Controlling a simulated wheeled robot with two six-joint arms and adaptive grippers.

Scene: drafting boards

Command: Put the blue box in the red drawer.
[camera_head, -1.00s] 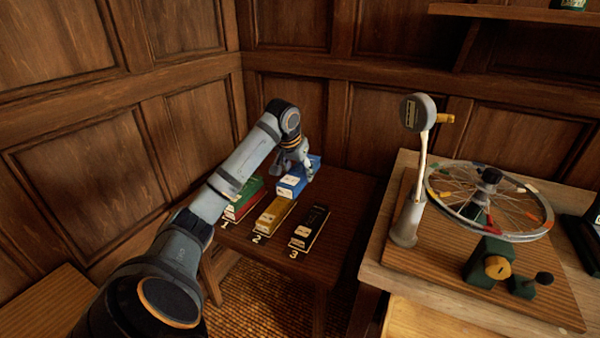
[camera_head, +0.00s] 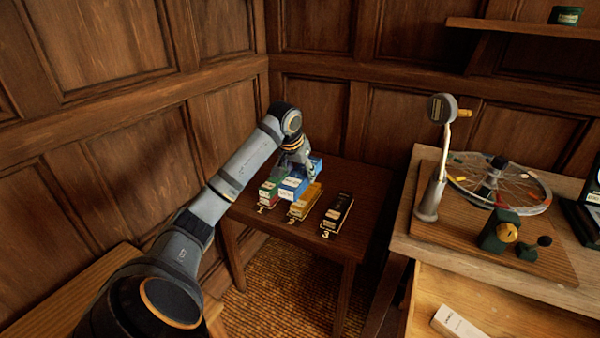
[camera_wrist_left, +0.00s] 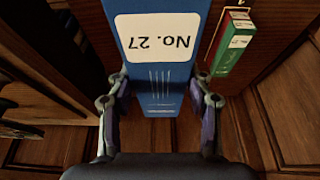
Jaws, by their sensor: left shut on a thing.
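The blue box (camera_head: 293,187) has a white label. In the head view it overlaps the green box and the yellow box on the small dark table. My left gripper (camera_head: 297,163) is shut on it. In the left wrist view the blue box (camera_wrist_left: 160,62) sits between both fingers and its label reads "No. 27". It appears held above the table, since the green box looks much smaller beside it. An open drawer (camera_head: 500,300) with a light wood inside shows under the workbench; its front is out of view, so its colour cannot be told. My right gripper is not in view.
The dark table (camera_head: 355,185) holds a green box (camera_head: 268,192), a yellow box (camera_head: 305,204) and a black box (camera_head: 338,212) above numbers 1 to 3. A white box (camera_head: 458,325) lies in the drawer. A spoked wheel (camera_head: 500,185) and gauge stand (camera_head: 432,190) occupy the workbench.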

